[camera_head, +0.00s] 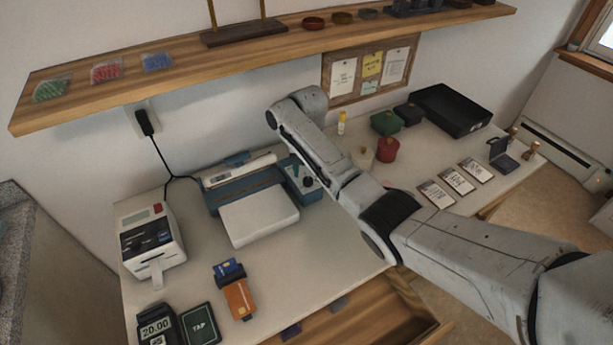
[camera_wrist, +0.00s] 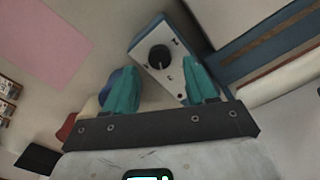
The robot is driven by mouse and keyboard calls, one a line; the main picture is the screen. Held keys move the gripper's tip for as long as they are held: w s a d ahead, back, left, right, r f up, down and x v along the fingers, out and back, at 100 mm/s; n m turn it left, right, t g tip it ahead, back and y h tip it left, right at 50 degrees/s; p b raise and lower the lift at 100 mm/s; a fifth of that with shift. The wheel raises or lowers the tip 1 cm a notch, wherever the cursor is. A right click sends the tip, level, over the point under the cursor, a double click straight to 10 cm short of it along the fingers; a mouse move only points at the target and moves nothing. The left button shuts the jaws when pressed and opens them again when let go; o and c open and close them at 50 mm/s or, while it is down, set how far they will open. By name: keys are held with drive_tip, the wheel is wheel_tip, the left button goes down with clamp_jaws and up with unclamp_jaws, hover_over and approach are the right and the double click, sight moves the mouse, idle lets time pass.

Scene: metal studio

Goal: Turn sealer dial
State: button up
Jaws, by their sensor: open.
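The sealer (camera_head: 228,190) is a blue machine with a white front plate, standing at the back of the counter near the wall. Its control box, white-topped with blue sides (camera_head: 304,178), sits at its right end. In the wrist view the black round dial (camera_wrist: 160,57) is on the white panel (camera_wrist: 146,63), with small dark marks around it. My gripper (camera_wrist: 160,72) is open, its two teal fingers apart. The dial appears in the gap between the fingertips; whether they touch it I cannot tell. In the head view I cannot make out my gripper clearly.
A label printer (camera_head: 151,240), payment terminal (camera_head: 157,327) and cards (camera_head: 239,299) lie left and front. Red (camera_head: 387,149) and green (camera_head: 386,122) containers and a black tray (camera_head: 450,109) stand right. A wooden shelf (camera_head: 250,58) overhangs the counter. A drawer (camera_head: 365,318) is open below.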

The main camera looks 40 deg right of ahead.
sight(308, 179)
drive_tip(key=shift+f, duration=1.65)
clamp_jaws()
